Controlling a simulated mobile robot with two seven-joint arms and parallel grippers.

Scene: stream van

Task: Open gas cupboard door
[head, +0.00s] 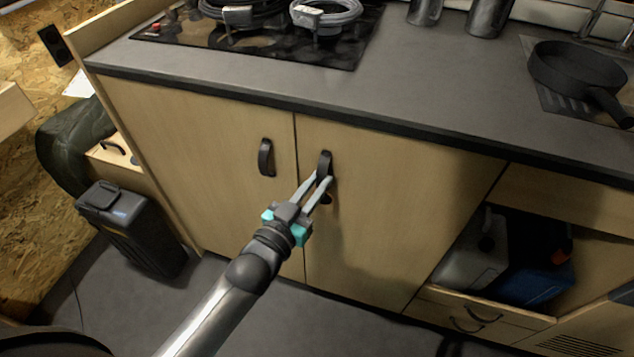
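Two pale wooden cupboard doors stand side by side under the dark worktop, a left door (200,150) and a right door (410,200). Both look shut, with a thin seam between them. Nothing visible marks which one is the gas cupboard. The left door has a dark upright handle (265,157). The right door has a similar handle (325,160), partly hidden by my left gripper (322,177). Its two fingertips are at this handle, one on each side, with a gap between the fingers. I cannot tell whether they press on it. My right gripper is not in view.
A hob (180,29) with coiled hoses is on the worktop (420,85), and a black pan (575,72) is at right. A black canister (130,230) stands on the floor at left. An open compartment at right holds a grey container (470,255) and a blue one (540,285).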

